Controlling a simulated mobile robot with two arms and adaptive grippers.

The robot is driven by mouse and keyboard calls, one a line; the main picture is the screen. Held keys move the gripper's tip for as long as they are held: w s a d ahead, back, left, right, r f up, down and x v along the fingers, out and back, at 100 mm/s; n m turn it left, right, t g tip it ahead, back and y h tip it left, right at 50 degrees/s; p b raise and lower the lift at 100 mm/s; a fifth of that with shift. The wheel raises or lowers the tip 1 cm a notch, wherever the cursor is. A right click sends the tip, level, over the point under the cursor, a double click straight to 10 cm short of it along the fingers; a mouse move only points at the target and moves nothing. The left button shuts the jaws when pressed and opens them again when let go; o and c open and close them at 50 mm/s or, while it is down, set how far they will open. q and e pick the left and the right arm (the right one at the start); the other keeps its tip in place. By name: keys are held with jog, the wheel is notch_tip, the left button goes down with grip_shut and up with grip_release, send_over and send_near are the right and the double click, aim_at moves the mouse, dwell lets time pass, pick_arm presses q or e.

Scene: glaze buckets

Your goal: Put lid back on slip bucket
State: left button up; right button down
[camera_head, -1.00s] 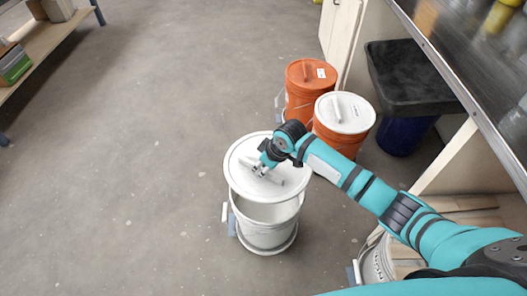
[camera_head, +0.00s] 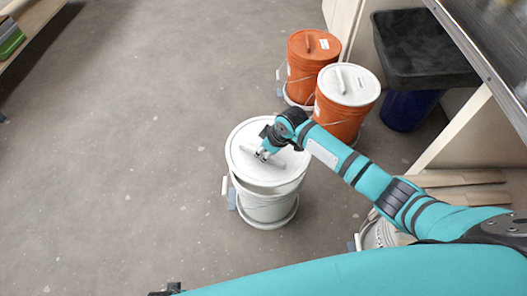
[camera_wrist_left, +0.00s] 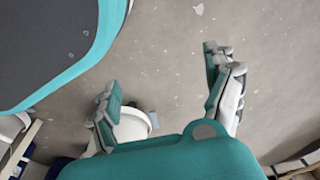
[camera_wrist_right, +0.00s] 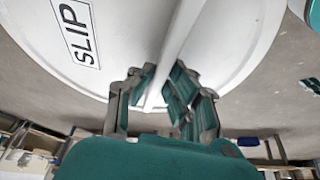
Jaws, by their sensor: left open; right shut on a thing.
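The white slip bucket (camera_head: 265,207) stands on the floor in mid-view. Its round white lid (camera_head: 240,143) is over the bucket's mouth, covering most of it. The lid looks slightly off from the rim at the front; I cannot tell whether it touches. My right gripper (camera_head: 262,155) is shut on the bar handle on top of the lid. In the right wrist view the gripper (camera_wrist_right: 155,95) pinches that handle, and the lid shows a "SLIP" label (camera_wrist_right: 78,32). My left gripper (camera_wrist_left: 166,92) is open and empty, with its fingers wide apart above the floor.
An orange bucket (camera_head: 304,75) with an orange lid and another orange bucket (camera_head: 341,118) with a white lid stand behind, to the right. A black-topped bin (camera_head: 425,55) is beyond them under the counter. Wooden boards (camera_head: 460,185) lie at right. Floor left is clear.

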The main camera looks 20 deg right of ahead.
jog(key=shift+f+b, duration=0.9)
jog(key=shift+b, duration=0.1)
jog(key=shift+f+b, duration=0.4)
jog(key=shift+b, duration=0.1)
pick_arm(q)
jog(key=w+r, duration=0.4)
jog(key=r, duration=0.9)
jog(key=shift+w+d+r+t+b, duration=0.15)
jog(key=shift+d+t+b, duration=0.1)
jog(key=shift+t+b, duration=0.2)
pick_arm(e)
jog(key=shift+f, duration=1.1)
pick_arm(q)
jog(key=shift+f, duration=0.5)
jog(key=shift+f, duration=0.15)
jog(key=shift+f+p, duration=0.45)
jog(key=shift+f, duration=0.5)
